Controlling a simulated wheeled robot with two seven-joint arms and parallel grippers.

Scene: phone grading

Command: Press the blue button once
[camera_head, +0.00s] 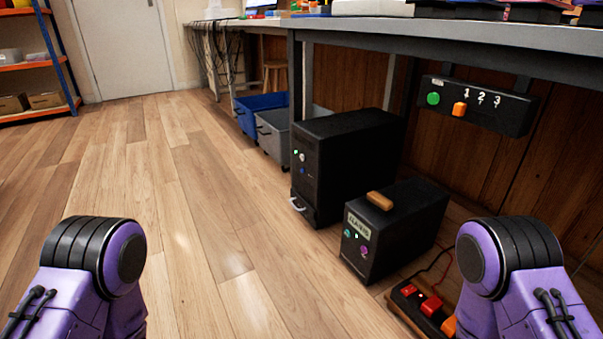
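A tiny blue spot (302,171), possibly the blue button, shows on the front of the tall black tower case (345,160) under the table. It lies below a small pale round knob (302,157) and a small green spot (295,151). It is too small to tell whether it is pressed. No other clearly blue button shows. Only purple and black links of my two arms show, at the lower left and lower right. Both grippers are out of view.
A black box (405,235) with a wooden handle stands right of the tower. A power strip (425,305) with red switches lies nearby. A control panel (480,105) hangs under the table (450,35). Blue (262,102) and grey bins stand behind. The left floor is clear.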

